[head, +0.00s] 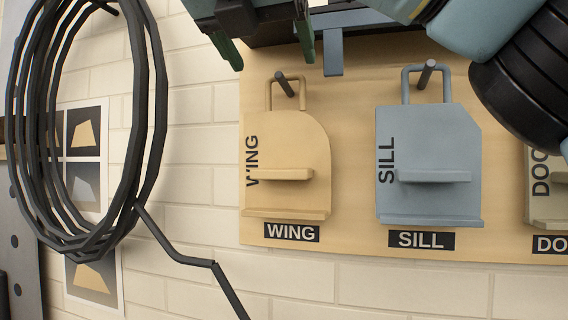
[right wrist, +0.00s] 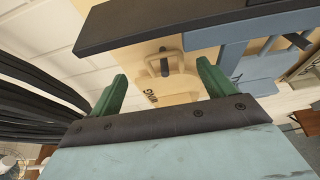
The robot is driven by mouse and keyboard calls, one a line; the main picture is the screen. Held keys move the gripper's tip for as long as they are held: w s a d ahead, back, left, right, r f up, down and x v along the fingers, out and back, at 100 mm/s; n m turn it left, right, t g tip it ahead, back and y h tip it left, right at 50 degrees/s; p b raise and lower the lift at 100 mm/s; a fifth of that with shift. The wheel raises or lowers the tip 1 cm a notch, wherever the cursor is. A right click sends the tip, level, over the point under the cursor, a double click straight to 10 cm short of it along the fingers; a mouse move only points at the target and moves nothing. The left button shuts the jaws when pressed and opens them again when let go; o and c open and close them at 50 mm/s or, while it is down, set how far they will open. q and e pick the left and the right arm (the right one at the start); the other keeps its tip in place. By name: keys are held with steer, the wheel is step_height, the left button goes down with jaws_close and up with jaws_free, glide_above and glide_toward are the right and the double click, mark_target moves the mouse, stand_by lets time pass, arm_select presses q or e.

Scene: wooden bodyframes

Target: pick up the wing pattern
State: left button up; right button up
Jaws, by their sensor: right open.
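The wing pattern (head: 287,190) is a tan plate with a ledge, a bottom lip and a wire-like top handle. It hangs by the handle on a dark peg (head: 284,84) on a wooden board, above a WING label. My right gripper (head: 274,50) is open and empty, above the pattern and apart from it in the head view. In the right wrist view the wing pattern (right wrist: 176,88) shows between the two green fingers, partly hidden by the gripper body. My left gripper is not in view.
A blue-grey sill pattern (head: 430,165) hangs to the right, and a door pattern (head: 545,185) is cut off at the right edge. A dark coiled hose (head: 140,110) hangs at left. A dark shelf edge (right wrist: 190,25) crosses above the pattern.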

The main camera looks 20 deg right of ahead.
mark_target(282, 75)
steer(key=p+x, duration=0.1)
steer(key=x, duration=0.1)
steer(key=p+x, duration=0.1)
steer(key=x, duration=0.2)
steer(key=shift+s+d, duration=0.15)
steer(key=shift+d, duration=0.15)
steer(key=shift+f, duration=0.1)
steer(key=shift+a, duration=0.1)
steer(key=shift+c, duration=0.7)
steer(key=c, duration=1.2)
steer(key=shift+c, duration=0.6)
steer(key=shift+r, duration=0.2)
